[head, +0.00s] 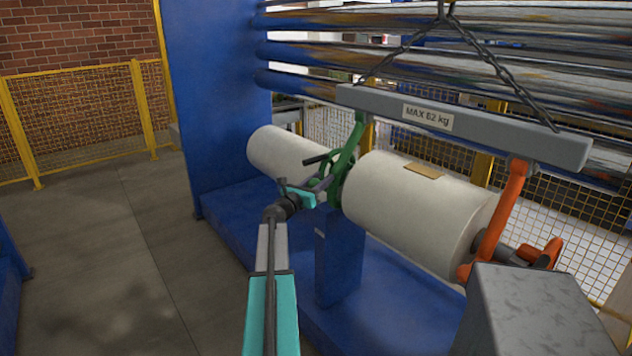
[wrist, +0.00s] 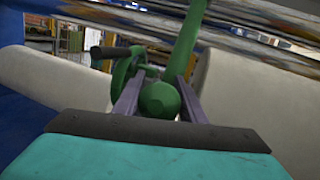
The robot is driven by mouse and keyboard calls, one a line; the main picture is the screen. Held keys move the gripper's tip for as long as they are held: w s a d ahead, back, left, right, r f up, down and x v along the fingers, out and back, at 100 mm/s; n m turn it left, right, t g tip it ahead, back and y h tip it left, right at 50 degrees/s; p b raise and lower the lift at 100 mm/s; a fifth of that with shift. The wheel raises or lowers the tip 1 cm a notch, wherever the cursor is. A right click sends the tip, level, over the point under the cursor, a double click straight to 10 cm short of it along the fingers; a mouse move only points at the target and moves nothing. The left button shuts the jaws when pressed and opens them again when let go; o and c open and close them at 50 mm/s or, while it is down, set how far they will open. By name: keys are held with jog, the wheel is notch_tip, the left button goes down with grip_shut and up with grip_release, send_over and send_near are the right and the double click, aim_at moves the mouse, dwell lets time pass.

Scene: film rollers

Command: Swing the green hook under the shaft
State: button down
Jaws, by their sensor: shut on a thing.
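The green hook (head: 347,154) hangs from the left end of a grey lifting beam (head: 390,108) marked "MAX 62 kg". Its lower part is beside the left end of the large white roll (head: 415,212). My gripper (head: 322,184) is at the hook's lower end. In the wrist view, the two fingers are shut on a round green knob of the hook (wrist: 160,100). A green handwheel with a dark handle (wrist: 110,52) is just left of the fingers. The shaft at this end is mostly hidden behind the hook and wheel, so I cannot tell whether the hook is under it.
An orange hook (head: 503,215) hangs at the beam's right end, by the roll's right shaft end (head: 520,254). A second white roll (head: 285,150) lies behind to the left. Blue machine frames (head: 345,265) stand below. The grey floor (head: 110,260) at left is clear.

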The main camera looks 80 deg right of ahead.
aim_at(331, 184)
jog(key=s+d+f, duration=0.1)
jog(key=d+f+b, duration=0.1)
jog(key=shift+s+d+f+b, duration=0.2)
jog(key=shift+s+d+b, duration=0.1)
jog(key=shift+s+d, duration=0.05)
jog(key=shift+s+d+f+b, duration=0.45)
jog(key=shift+s+d, duration=0.15)
jog(key=shift+d, duration=0.1)
jog(key=c, duration=1.2)
grip_release()
jog(key=shift+o, duration=0.2)
jog(key=shift+s, duration=0.1)
jog(key=shift+s+f, duration=0.1)
jog(key=shift+s, duration=0.05)
jog(key=shift+w, duration=0.2)
jog(key=shift+a, duration=0.2)
